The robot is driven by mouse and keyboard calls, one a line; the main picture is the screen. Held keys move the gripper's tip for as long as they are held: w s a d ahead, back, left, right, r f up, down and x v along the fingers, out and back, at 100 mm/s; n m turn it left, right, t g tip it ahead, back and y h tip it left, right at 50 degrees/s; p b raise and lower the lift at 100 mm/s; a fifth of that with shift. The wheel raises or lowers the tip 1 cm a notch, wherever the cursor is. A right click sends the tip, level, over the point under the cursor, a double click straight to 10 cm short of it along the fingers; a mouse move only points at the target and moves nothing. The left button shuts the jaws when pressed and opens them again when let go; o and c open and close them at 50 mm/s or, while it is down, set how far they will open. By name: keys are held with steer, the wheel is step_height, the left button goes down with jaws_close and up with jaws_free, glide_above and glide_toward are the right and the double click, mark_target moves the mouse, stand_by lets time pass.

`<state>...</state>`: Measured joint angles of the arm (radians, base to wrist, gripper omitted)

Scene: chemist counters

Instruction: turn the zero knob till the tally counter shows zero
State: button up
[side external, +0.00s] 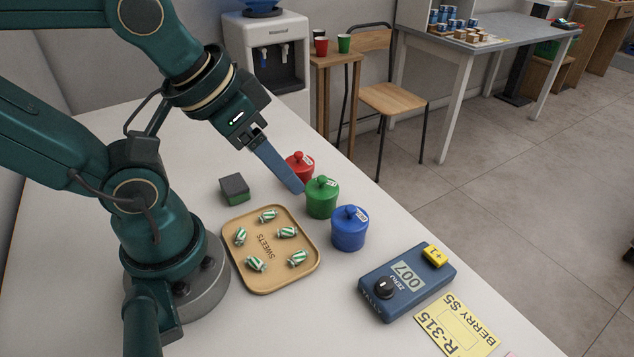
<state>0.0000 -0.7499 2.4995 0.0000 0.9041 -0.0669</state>
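The tally counter (425,293) is a blue box lying on the white counter at the lower right. Its display (407,275) reads 007, seen turned in the picture. My gripper (298,189) is up and to the left of the counter, apart from the knob. A long flat blue piece points down from it towards the pots; I cannot tell whether its fingers are open or shut.
Red (300,165), green (322,197) and blue (349,229) lidded pots stand between my gripper and the tally counter. A tray (236,222) of wrapped sweets and a grey-green block (234,188) lie left. A yellow card (457,325) lies below the counter box, near the edge.

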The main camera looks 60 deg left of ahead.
steer(key=n, duration=0.1)
steer(key=n+g, duration=0.6)
steer(key=n, duration=0.1)
glide_above(387, 282)
step_height(387, 282, down, 8)
steer(key=shift+r, duration=0.2)
steer(key=shift+f, duration=2.4)
steer(key=shift+c, duration=0.3)
jaws_close()
